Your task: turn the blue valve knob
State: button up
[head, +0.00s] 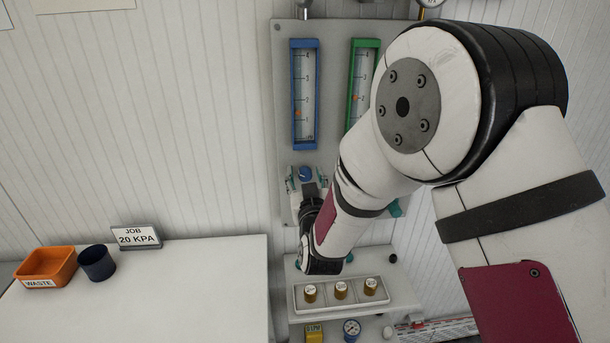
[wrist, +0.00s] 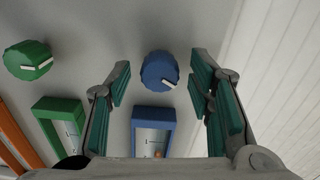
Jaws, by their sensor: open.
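The blue valve knob (head: 305,174) is on the grey wall panel, below the blue-framed gauge (head: 305,148). In the wrist view the knob (wrist: 158,70) is round and ridged, with a white mark at its lower right edge. My gripper (head: 307,184) is open at the panel. In the wrist view its green-padded fingers (wrist: 162,80) stand on either side of the knob, with a gap on each side. I cannot tell how far the fingertips are from the panel.
A green knob (wrist: 28,60) and a green-framed gauge (head: 353,112) are beside the blue ones. A shelf below holds a tray (head: 330,306) of brass-coloured caps. The white table (head: 190,290) carries an orange waste bin (head: 66,262), a dark cup (head: 97,264) and a "JOB 20 KPA" sign (head: 137,237).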

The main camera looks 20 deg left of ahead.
jog(key=shift+w+a, duration=0.2)
jog(key=shift+w, duration=0.2)
grip_shut()
jog(key=shift+s+r+n+p, duration=0.15)
jog(key=shift+n+p, duration=0.25)
jog(key=shift+n, duration=1.3)
grip_release()
